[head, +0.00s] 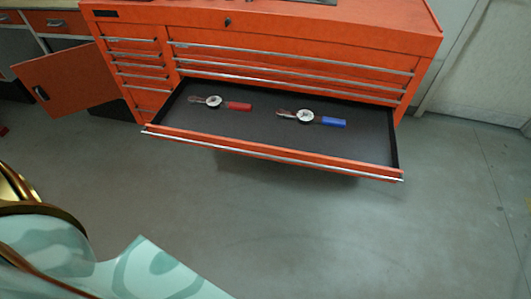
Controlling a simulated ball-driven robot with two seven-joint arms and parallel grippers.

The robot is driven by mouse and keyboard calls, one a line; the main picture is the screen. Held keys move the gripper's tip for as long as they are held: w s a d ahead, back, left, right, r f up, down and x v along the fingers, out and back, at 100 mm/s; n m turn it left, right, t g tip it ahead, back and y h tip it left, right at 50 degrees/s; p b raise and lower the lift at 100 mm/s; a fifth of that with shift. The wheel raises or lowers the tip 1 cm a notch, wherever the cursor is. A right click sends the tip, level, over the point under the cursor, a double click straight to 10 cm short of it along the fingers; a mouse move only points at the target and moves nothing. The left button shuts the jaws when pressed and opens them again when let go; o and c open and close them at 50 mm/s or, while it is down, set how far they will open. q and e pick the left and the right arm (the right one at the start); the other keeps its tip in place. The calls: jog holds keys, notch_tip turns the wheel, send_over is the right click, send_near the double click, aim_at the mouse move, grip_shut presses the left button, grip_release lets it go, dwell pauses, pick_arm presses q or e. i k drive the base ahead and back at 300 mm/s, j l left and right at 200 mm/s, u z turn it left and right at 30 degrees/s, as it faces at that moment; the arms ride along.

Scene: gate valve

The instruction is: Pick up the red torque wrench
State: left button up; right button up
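The red torque wrench (237,106) lies in the open drawer (180,116) of the orange tool cabinet, left of the drawer's middle. It has a red handle to the right and a round pale dial to the left. A similar wrench with a blue handle (332,122) lies to its right, apart from it. Both lie flat on the dark drawer floor. Neither of my grippers is in view.
The orange tool cabinet (290,28) stands at the back, its other drawers shut. An orange door (68,80) hangs open at left. The drawer's front edge (270,153) juts out over clear grey floor (350,230). Part of my own body shows at lower left.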

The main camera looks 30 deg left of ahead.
aim_at(217, 105)
jog(key=i+j, duration=0.2)
jog(key=i+j+u, duration=0.9)
jog(key=i+l, duration=0.05)
